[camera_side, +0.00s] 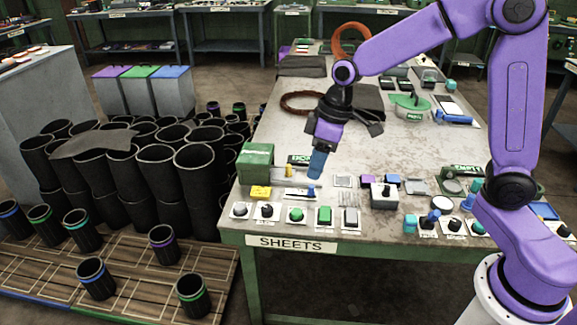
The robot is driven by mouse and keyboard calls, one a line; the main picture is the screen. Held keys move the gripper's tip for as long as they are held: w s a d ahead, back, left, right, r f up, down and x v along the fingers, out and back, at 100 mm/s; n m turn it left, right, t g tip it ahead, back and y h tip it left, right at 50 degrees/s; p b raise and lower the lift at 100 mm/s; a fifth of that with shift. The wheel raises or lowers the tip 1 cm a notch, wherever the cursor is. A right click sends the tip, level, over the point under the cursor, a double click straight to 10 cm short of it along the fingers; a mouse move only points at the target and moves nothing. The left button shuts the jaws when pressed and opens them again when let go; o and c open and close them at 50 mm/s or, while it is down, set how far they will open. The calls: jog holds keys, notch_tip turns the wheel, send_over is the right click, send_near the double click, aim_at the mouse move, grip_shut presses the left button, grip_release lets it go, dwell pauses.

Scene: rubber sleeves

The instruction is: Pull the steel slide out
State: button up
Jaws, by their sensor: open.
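My gripper (317,165) hangs over the front left of the table, pointing down, with blue fingertips just above the small parts there. It is open, though the gap between the fingers is hard to see from this side. Below it lies a small flat silver-grey piece (297,192) with a blue bit at its right end. This may be the steel slide, but it is too small to be sure. I cannot tell whether the fingertips touch it.
A green box (255,163) and a yellow block (261,193) stand left of the gripper. Several small knobs and switches line the table's front edge. A white block with a dark knob (384,196) is to the right. Black rubber sleeves (195,180) stand left of the table.

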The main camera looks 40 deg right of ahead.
jog(key=w+d+f+m+t, duration=0.1)
jog(key=w+d, duration=0.2)
jog(key=w, duration=0.3)
jog(key=w+d+f+m+t, duration=0.1)
jog(key=w+d+f, duration=0.1)
jog(key=w+d, duration=0.35)
jog(key=m, duration=0.2)
send_near(289, 165)
jog(key=shift+t, duration=0.4)
jog(key=x, duration=1)
jog(key=shift+s+f, duration=0.15)
jog(key=shift+s, duration=0.1)
jog(key=shift+c, duration=0.3)
jog(key=shift+d, duration=0.1)
grip_shut()
